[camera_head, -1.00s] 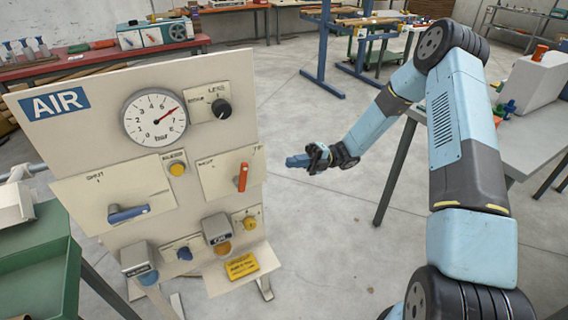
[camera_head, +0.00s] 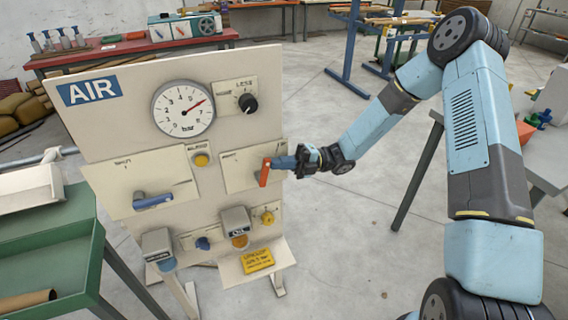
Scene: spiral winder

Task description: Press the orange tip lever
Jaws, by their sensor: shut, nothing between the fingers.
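The orange tip lever (camera_head: 264,174) stands nearly upright on a cream plate at the right side of the AIR panel (camera_head: 130,119). My gripper (camera_head: 276,163) is shut and empty. It comes in from the right, with its blue fingertips at the upper part of the lever. In this view they overlap or meet the lever's edge; I cannot tell whether they touch it. The plate's lettering is partly hidden behind my gripper.
The panel also carries a pressure gauge (camera_head: 183,108), a black knob (camera_head: 247,103), a yellow button (camera_head: 201,160) and a blue lever (camera_head: 153,201). A green bench (camera_head: 50,250) stands at left. Open floor lies right of the panel.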

